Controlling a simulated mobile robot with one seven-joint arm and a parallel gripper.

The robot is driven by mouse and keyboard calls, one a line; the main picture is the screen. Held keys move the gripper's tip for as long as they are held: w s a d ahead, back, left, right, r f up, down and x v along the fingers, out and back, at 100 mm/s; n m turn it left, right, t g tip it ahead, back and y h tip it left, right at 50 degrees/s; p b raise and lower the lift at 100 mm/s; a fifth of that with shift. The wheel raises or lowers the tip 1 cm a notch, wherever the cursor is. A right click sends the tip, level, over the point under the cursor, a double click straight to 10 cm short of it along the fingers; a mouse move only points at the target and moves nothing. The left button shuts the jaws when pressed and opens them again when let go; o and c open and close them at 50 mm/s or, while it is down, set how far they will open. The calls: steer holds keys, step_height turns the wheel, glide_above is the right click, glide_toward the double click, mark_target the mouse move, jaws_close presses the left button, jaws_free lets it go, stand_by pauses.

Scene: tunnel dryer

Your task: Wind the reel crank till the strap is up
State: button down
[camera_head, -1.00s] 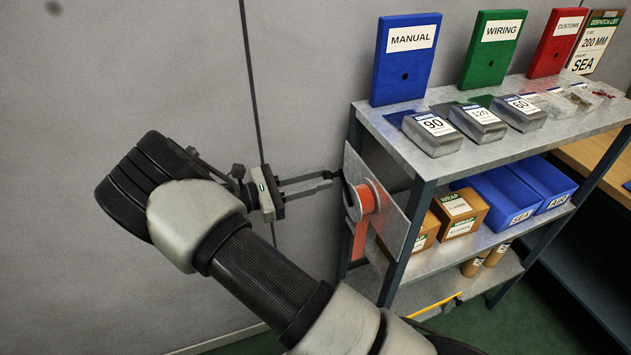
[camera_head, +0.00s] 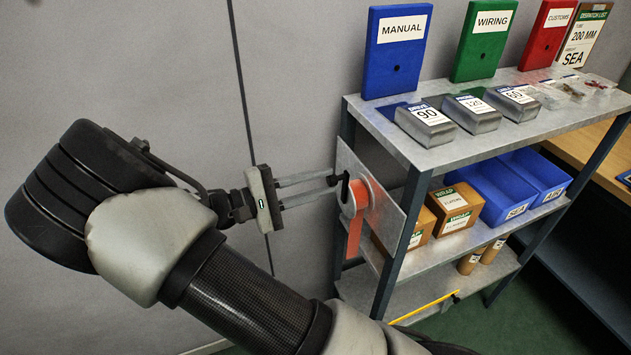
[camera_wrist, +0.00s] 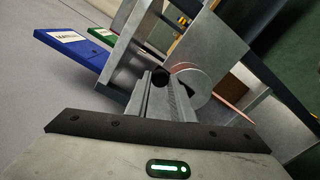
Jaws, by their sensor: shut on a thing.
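The strap reel (camera_head: 353,197) is a pale disc with orange strap, mounted on a metal plate at the left end of the shelf rack. The orange strap (camera_head: 355,238) hangs down below it. The reel also shows in the wrist view (camera_wrist: 192,86). My gripper (camera_head: 336,183) reaches in from the left and is shut on the dark crank knob (camera_wrist: 160,75) in front of the reel. The fingers hide part of the knob and the crank arm. How far the strap's lower end hangs is hard to tell.
The grey shelf rack (camera_head: 460,150) carries grey blocks and blue, green and red boards on top. Blue bins (camera_head: 500,190) and brown boxes (camera_head: 452,208) stand on the middle shelf. A plain wall (camera_head: 120,60) lies behind my arm.

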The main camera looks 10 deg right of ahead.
steer(key=s+d+f+m+b, duration=0.1)
steer(key=s+f+m+b, duration=0.2)
steer(key=m, duration=0.8)
steer(key=shift+s+f+b, duration=0.3)
steer(key=shift+s+b, duration=0.95)
steer(key=shift+s, duration=0.2)
steer(key=shift+d, duration=0.1)
steer(key=c, duration=1.5)
jaws_free()
steer(key=shift+c, duration=0.2)
steer(key=s+a, duration=0.1)
steer(key=a, duration=0.7)
steer(key=s+a, duration=0.2)
steer(key=a, duration=0.7)
steer(key=shift+s, duration=0.25)
